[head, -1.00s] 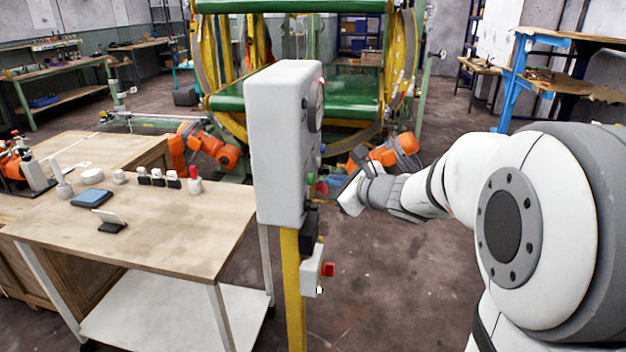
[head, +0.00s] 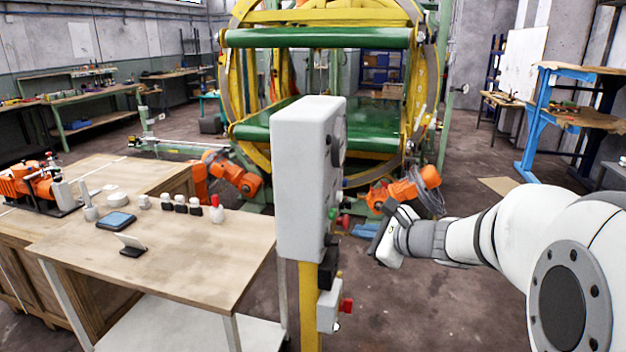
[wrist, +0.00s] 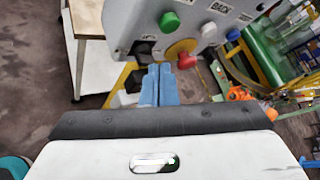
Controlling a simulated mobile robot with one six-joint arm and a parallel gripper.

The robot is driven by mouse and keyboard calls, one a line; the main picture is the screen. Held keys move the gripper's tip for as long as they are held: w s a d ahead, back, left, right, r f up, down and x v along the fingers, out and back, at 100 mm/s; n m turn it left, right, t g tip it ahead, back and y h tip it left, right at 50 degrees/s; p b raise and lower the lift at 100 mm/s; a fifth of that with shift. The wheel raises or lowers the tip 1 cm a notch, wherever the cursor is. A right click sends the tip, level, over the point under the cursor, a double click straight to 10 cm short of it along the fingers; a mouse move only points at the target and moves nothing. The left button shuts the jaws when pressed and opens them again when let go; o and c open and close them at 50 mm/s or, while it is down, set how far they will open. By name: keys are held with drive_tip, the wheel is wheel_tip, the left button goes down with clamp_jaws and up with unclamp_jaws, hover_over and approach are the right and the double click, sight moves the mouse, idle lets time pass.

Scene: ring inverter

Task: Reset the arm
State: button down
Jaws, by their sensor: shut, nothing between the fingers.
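My arm comes in from the right in the head view, its wrist beside the grey control box (head: 305,180). My gripper (wrist: 160,70) shows in the wrist view with its two blue fingers together and nothing between them. The fingertips lie just below the control panel (wrist: 200,25) in that picture. The panel carries a green button (wrist: 169,21) and a red knob on a yellow base (wrist: 183,50). I cannot tell whether the fingertips touch the box. In the head view the box hides much of its button side.
The box stands on a yellow post (head: 308,300). A wooden table (head: 165,250) with small bottles and a blue scale is at left. The yellow and green ring inverter (head: 330,38) and an orange robot (head: 408,190) are behind.

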drive_tip(key=s+a+f+n+g+h, duration=0.2)
drive_tip(key=s+f+n+g, duration=0.2)
drive_tip(key=s+n, duration=0.45)
drive_tip(key=s+a+f+n+g+h, duration=0.1)
drive_tip(key=s+a+f+n+g, duration=0.2)
drive_tip(key=s+n, duration=0.55)
drive_tip(key=s+d+f+n+g+h, duration=0.1)
drive_tip(key=s+d+n+h, duration=0.3)
drive_tip(key=s+d, duration=0.2)
drive_tip(key=shift+s+d+f+n+h, duration=0.2)
drive_tip(key=shift+s+f+n+h, duration=0.1)
drive_tip(key=shift+s, duration=0.2)
